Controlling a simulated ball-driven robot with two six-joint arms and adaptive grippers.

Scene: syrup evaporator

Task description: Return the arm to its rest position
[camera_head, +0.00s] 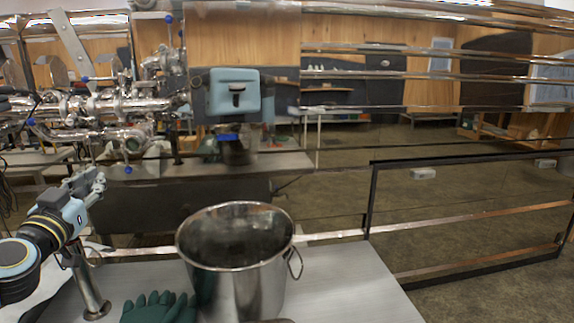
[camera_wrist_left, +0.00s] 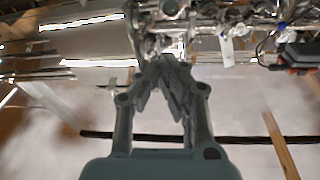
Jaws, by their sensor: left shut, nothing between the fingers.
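My left arm (camera_head: 45,225) comes in from the left in the head view. My left gripper (camera_head: 97,182) is raised above the left end of the grey table (camera_head: 345,290), to the left of the metal bucket. In the left wrist view the fingers (camera_wrist_left: 165,68) come together at their tips, shut and empty. They point toward shiny pipework, with no contact that I can make out. My right gripper is not in view.
A steel bucket (camera_head: 235,265) with a side ring handle stands on the table. Dark green gloves (camera_head: 158,308) lie left of it. Metal pipes and valves (camera_head: 110,105) with blue knobs stand behind the left arm. A black-framed rail (camera_head: 470,215) runs at right, with open floor beyond.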

